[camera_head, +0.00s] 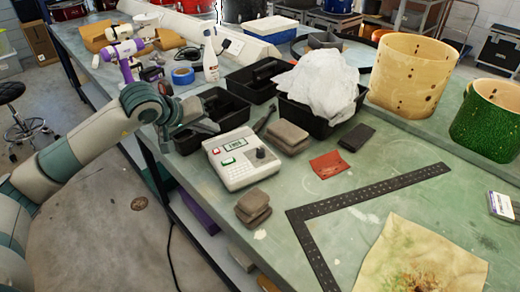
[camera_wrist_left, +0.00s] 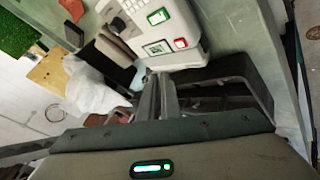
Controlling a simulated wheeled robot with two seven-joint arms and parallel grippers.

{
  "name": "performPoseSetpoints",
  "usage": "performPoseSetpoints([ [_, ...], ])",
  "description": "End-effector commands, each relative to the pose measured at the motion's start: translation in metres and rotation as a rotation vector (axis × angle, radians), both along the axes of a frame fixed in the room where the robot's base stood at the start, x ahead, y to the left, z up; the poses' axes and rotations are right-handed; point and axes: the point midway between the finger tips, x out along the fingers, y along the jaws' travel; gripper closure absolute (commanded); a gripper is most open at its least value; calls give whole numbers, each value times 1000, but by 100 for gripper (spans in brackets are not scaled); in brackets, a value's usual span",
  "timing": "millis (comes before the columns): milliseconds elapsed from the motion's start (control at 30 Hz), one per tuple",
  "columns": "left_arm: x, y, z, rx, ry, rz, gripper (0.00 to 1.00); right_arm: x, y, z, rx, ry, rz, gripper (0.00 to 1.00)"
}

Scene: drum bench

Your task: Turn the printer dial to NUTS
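The label printer (camera_head: 238,165) is a white box on the green bench, with a small display (camera_head: 234,145), a red button, a green button and a dark round dial (camera_head: 261,153). The display text is too small to read surely. In the left wrist view the printer (camera_wrist_left: 190,22) is upside down at the top, with the dial (camera_wrist_left: 117,25) on its left. My left gripper (camera_head: 212,127) is behind and left of the printer, apart from the dial. Its fingers (camera_wrist_left: 156,78) look closed together with nothing between them. My right gripper is in neither view.
Black bins (camera_head: 218,106) stand behind the printer, one holding white cloth (camera_head: 322,85). Grey-brown blocks (camera_head: 253,206) lie in front and more (camera_head: 288,136) to the right. A red card (camera_head: 329,165) and a black square ruler (camera_head: 385,186) lie farther right.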

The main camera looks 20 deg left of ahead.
Motion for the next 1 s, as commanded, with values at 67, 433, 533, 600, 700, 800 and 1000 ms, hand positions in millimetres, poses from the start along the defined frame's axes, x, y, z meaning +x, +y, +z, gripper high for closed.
performPoseSetpoints([
  [67, 0, 0, 0, -3, 3, 2, 76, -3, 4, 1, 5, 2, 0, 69],
  [433, 13, -30, 3, -183, 192, 167, 59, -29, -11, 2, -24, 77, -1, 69],
  [533, 18, -47, 5, -263, 299, 269, 59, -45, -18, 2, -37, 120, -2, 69],
  [600, 21, -59, 8, -314, 378, 350, 59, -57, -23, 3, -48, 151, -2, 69],
  [700, 24, -76, 12, -372, 486, 478, 59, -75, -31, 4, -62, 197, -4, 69],
  [800, 28, -91, 20, -415, 583, 614, 59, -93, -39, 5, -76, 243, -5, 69],
  [1000, 31, -116, 42, -460, 732, 917, 59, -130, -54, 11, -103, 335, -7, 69],
])
